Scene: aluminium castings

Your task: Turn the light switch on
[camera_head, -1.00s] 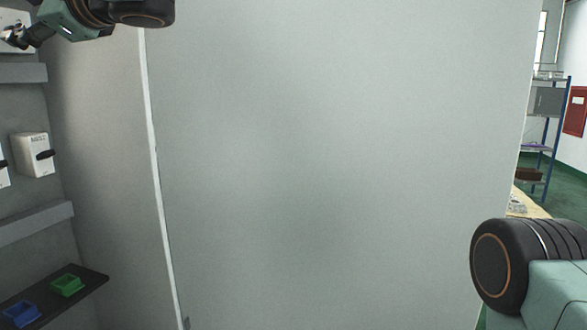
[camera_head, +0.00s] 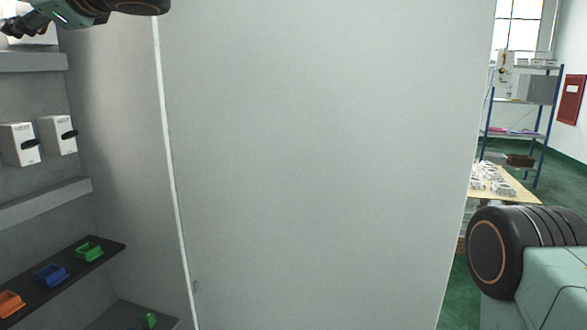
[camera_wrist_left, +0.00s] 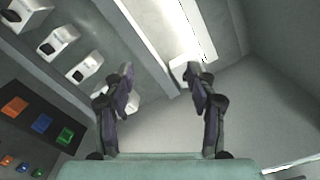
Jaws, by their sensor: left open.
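White switch boxes with black handles are on the grey wall panel at the left of the head view, one nearer (camera_head: 20,144) and one farther (camera_head: 58,135). Another white box (camera_head: 37,33) is partly hidden behind my left gripper (camera_head: 14,27) at the top left. In the left wrist view my left gripper (camera_wrist_left: 162,78) is open with nothing held. A small white box (camera_wrist_left: 180,70) shows beyond and between its fingers, close to the right finger. I cannot tell which one is the light switch, or its state. My right gripper is out of view.
A dark shelf (camera_head: 65,268) with orange, blue and green bins is below the boxes. A large pale wall (camera_head: 320,160) fills the middle. At the right, beyond its edge, stand a table of castings (camera_head: 513,194) and a blue rack (camera_head: 545,135).

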